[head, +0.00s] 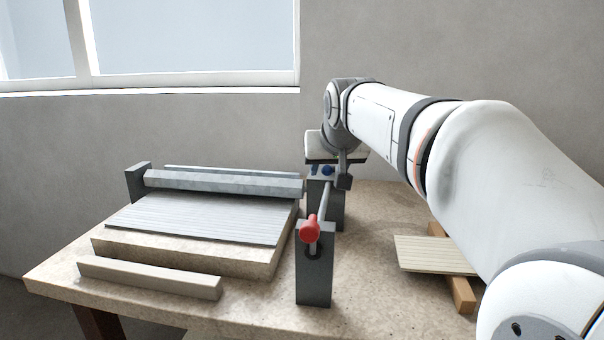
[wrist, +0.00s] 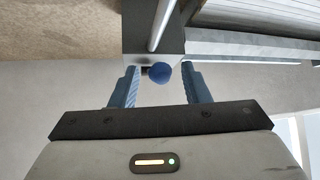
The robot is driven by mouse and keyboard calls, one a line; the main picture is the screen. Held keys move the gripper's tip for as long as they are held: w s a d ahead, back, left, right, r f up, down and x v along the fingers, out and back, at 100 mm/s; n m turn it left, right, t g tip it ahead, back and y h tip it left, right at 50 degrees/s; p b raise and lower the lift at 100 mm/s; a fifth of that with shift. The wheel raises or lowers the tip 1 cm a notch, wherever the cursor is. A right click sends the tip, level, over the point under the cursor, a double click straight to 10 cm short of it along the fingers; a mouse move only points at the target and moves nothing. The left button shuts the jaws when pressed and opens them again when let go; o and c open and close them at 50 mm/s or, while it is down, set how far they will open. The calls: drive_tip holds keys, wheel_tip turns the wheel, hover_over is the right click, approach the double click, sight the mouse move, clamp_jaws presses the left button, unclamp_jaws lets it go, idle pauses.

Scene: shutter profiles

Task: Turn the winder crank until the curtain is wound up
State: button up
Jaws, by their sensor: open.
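The grey slatted curtain (head: 205,218) lies flat over a raised block, with its far edge at a grey roller (head: 225,183). A thin shaft (head: 324,203) runs between two dark posts at the right. A red knob (head: 310,228) sits at its near end; a blue knob (head: 327,170) shows at the far post. The blue knob also shows in the wrist view (wrist: 161,75). My gripper (wrist: 160,76) is open, its two blue fingers on either side of that knob with gaps visible. Which knob belongs to the winder crank cannot be told; the crank's arm is not clear.
The stone-like tabletop (head: 372,268) carries everything. A pale bar (head: 150,278) lies in front of the block. A slatted panel (head: 432,255) rests on a wooden strip (head: 461,293) at the right, below my arm. A wall and window stand behind.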

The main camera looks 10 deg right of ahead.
drive_tip(key=shift+x, duration=0.85)
drive_tip(key=shift+c, duration=0.3)
clamp_jaws()
